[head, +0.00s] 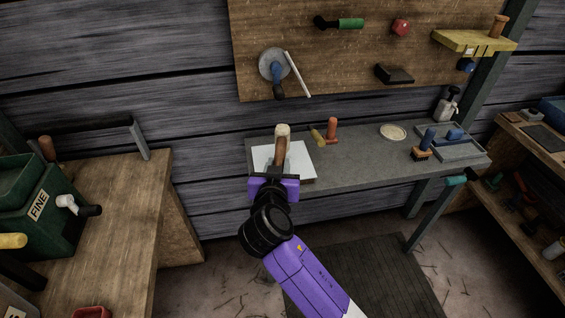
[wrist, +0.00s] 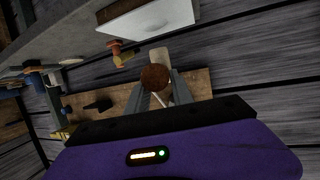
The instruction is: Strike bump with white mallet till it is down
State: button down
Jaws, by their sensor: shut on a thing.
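The white mallet (head: 283,131) has a pale head and a brown wooden handle. My gripper (head: 279,172) is shut on its handle, with the head pointing up and away in the head view. In the wrist view the round handle end (wrist: 155,78) shows between the fingers, with the pale head (wrist: 160,55) beyond it. A white flat plate (head: 302,163) lies on the grey bench, partly behind my gripper and the mallet; it also shows in the wrist view (wrist: 150,20). I cannot make out a bump on it.
Tools hang on the wooden board above. A wooden bench with a green box (head: 50,230) is at left.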

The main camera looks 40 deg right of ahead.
notch_tip(320, 180, down, 6)
jog(key=b, duration=0.6)
notch_tip(320, 180, up, 6)
jog(key=p, duration=0.5)
jog(key=shift+r, duration=0.2)
jog(key=shift+f, duration=0.15)
jog(key=shift+f+b, duration=0.1)
jog(key=shift+b, duration=0.2)
